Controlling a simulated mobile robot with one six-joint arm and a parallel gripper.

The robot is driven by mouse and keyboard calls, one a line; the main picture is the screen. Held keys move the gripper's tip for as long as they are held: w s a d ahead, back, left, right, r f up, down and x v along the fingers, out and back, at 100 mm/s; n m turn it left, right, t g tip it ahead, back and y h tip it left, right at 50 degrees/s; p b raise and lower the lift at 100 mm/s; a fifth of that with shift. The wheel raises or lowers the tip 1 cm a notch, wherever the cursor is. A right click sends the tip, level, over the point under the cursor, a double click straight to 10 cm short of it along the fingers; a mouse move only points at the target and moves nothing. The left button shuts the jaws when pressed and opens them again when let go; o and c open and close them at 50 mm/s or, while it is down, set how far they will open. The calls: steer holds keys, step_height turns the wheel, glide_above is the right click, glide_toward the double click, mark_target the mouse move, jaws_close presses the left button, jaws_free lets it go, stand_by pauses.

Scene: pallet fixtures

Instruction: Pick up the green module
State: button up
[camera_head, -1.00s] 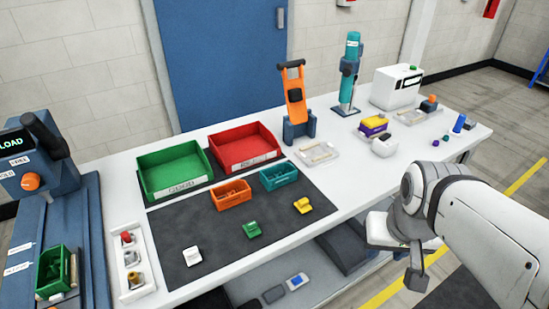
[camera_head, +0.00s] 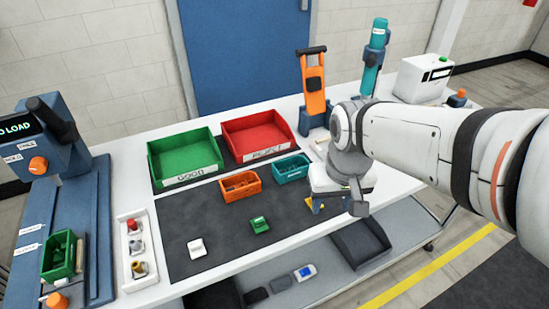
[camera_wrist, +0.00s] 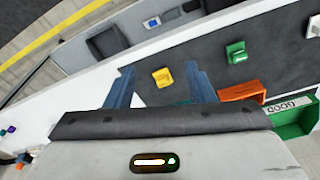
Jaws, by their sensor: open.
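The green module (camera_head: 260,225) sits on the dark mat (camera_head: 228,252), between the white module (camera_head: 196,247) and my gripper (camera_head: 330,204). In the wrist view, the green module (camera_wrist: 236,52) lies to the right of my open, empty gripper (camera_wrist: 160,67), outside the fingers. A yellow module (camera_wrist: 163,77) shows between the two blue fingers, lower down on the mat. In the head view my wrist and fingers hide most of the yellow module.
An orange bin (camera_head: 240,195) and a teal bin (camera_head: 291,174) stand behind the modules. Large green (camera_head: 184,181) and red (camera_head: 257,154) bins stand farther back. A white tray of parts (camera_head: 122,248) lies left of the mat. The mat around the green module is clear.

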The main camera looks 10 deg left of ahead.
mark_target(259, 219)
steer(key=w+a+f+n, duration=0.1)
steer(key=a, duration=0.4)
steer(key=a+n+g, duration=0.1)
steer(key=a, duration=0.4)
steer(key=w+a+f+n, duration=0.1)
steer(key=a, duration=0.4)
steer(key=shift+w+a+f+n+g, duration=0.1)
steer(key=shift+w+f+n+g, duration=0.2)
steer(key=f+p, duration=0.1)
steer(key=f, duration=0.6)
steer(key=shift+a, duration=0.2)
steer(key=shift+f, duration=0.45)
steer(key=c, duration=1.1)
